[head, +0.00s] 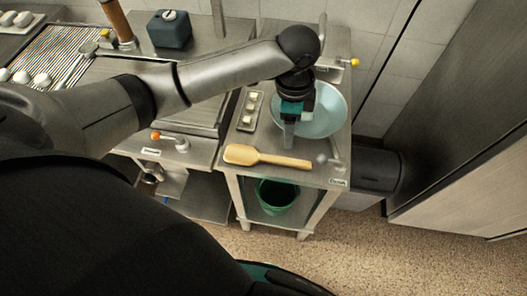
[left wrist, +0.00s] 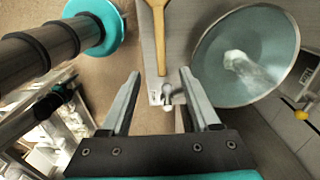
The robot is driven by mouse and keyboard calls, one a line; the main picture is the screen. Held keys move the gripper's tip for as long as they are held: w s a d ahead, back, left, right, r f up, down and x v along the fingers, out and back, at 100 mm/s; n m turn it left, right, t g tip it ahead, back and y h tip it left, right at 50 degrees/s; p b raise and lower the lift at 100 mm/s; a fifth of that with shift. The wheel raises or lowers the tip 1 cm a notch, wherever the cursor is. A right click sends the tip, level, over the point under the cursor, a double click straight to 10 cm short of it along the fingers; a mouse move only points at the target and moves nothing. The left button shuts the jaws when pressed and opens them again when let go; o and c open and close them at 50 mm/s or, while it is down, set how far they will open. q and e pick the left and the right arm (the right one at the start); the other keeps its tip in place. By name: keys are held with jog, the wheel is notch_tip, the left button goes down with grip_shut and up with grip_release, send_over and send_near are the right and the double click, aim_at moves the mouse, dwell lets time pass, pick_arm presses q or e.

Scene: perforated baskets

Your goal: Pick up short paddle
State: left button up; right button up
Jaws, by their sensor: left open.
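The short paddle (head: 268,157) is pale wood and lies flat along the front of the small steel table, its broad end left and its handle pointing right. In the left wrist view the paddle (left wrist: 159,28) shows at the top, with its handle running down toward the gap between the fingers. My left gripper (head: 289,142) is above the table, behind the paddle and in front of the bowl. In the left wrist view my left gripper (left wrist: 160,74) is open, with nothing between its fingers. My right gripper is not in view.
A wide light blue bowl (head: 336,118) stands behind the paddle, close to my left gripper. A narrow tray (head: 245,122) with white pieces is left of it. A small metal fitting (head: 333,161) is at the table's right front. A green bin (head: 277,196) sits below.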

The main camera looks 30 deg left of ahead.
pick_arm(q)
jog(key=b, duration=0.1)
send_over(283, 160)
notch_tip(283, 160, down, 9)
jog(key=shift+w+a+r, duration=0.1)
jog(key=shift+f+b, duration=0.5)
jog(key=shift+f, duration=2.25)
grip_shut()
